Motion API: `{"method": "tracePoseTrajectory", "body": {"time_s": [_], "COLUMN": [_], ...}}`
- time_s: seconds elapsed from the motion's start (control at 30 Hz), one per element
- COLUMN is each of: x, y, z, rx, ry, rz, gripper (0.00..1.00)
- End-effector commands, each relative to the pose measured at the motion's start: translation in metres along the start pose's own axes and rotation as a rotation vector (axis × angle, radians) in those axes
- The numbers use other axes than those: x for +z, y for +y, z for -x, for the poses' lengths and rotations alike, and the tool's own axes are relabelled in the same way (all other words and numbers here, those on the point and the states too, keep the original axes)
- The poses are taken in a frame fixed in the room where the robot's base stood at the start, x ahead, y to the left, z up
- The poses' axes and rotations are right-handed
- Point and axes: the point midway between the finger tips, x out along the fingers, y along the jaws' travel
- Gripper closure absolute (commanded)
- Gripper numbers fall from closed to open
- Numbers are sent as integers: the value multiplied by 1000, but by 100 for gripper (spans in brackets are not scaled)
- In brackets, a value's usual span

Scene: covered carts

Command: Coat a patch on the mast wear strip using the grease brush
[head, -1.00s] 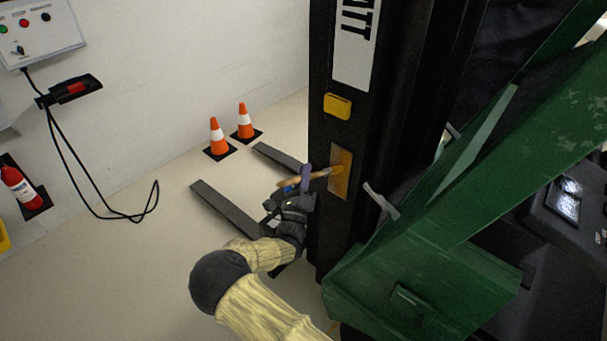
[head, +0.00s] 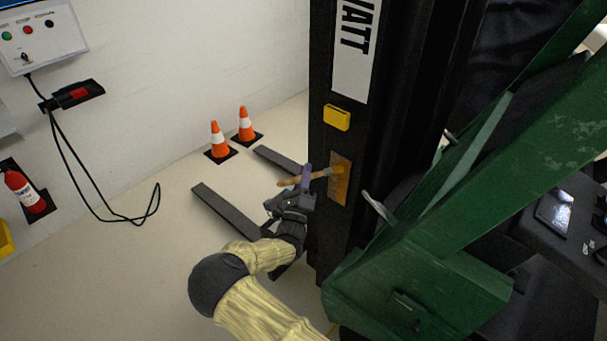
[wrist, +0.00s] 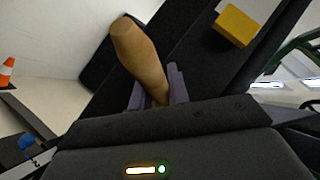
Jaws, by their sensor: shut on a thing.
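The mast wear strip (head: 340,186) is a tan-orange upright patch on the black mast (head: 328,238) in the head view. My gripper (head: 306,179) is shut on the grease brush, just left of the strip. The brush's wooden handle (head: 288,182) points left, and its head (head: 328,172) points right, at the strip's upper part; it looks to touch or nearly touch it. In the wrist view the thick handle (wrist: 140,55) rises between the purple-grey fingers (wrist: 174,85). The bristles are hidden there. The strip shows darker marks near the brush head.
A yellow block (head: 337,117) sits on the mast above the strip. The green truck frame (head: 440,240) and a grey lever (head: 378,208) stand close on the right. Two forks (head: 226,210) lie low behind my gripper. Two cones (head: 219,141) stand by the wall. Floor at left is open.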

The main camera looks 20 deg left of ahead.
Motion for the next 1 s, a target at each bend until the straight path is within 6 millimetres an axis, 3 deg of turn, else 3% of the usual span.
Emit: {"method": "tracePoseTrajectory", "body": {"time_s": [1.0], "x": [16], "y": [-25], "z": [-15], "rx": [-4], "ry": [-1], "rz": [2], "gripper": [100]}}
